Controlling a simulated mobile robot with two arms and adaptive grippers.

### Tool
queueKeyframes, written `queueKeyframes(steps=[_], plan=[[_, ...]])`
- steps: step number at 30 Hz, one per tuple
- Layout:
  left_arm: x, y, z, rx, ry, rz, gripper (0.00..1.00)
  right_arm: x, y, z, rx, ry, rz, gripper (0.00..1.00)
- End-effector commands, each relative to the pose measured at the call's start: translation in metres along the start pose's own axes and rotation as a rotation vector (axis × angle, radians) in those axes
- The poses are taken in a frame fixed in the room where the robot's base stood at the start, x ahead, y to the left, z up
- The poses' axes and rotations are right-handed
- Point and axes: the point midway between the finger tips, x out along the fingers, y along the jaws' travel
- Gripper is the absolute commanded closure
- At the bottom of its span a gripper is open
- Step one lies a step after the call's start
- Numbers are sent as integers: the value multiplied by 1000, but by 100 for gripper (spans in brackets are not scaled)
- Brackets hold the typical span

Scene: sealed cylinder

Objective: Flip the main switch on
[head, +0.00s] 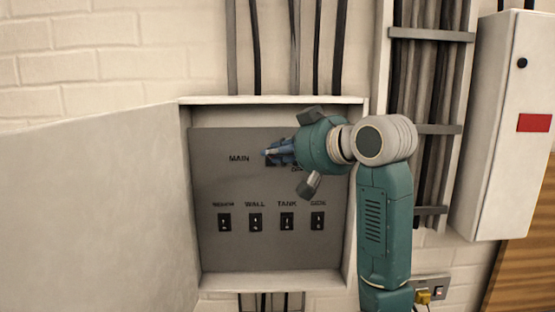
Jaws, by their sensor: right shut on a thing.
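The grey switch panel (215,185) sits inside an open white wall box (270,283). The MAIN label (239,158) is on its upper part. My right gripper (270,154) reaches in from the right and is shut at the main switch, just right of that label. The gripper and wrist hide most of the main switch, so its position cannot be read. My left gripper is not in view.
Several small black switches, including WALL (256,222) and TANK (287,222), line the lower panel. The box door (95,215) stands open at left. A white cabinet (500,130) and cable tray (430,129) are at right.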

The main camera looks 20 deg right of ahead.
Motion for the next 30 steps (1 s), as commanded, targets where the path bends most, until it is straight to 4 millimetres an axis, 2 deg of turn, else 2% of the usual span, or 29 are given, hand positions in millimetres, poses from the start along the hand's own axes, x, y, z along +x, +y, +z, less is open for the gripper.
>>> queueKeyframes(steps=[4, 14, 15, 17, 18, 26, 30], plan=[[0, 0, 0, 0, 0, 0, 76, 1, 1, -3, 37, -62, 0, 100], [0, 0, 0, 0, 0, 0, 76, 1, 0, -2, 44, -75, -1, 100], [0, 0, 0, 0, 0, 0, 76, 1, 0, -2, 44, -75, -1, 80], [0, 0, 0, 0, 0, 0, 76, 1, 0, -2, 43, -75, -1, 68], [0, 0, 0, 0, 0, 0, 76, 1, 0, -3, 43, -74, -1, 66], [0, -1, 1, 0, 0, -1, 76, 0, 0, -4, 43, -70, -1, 66], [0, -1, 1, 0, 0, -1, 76, -10, 1, -6, 42, -67, -1, 66]])
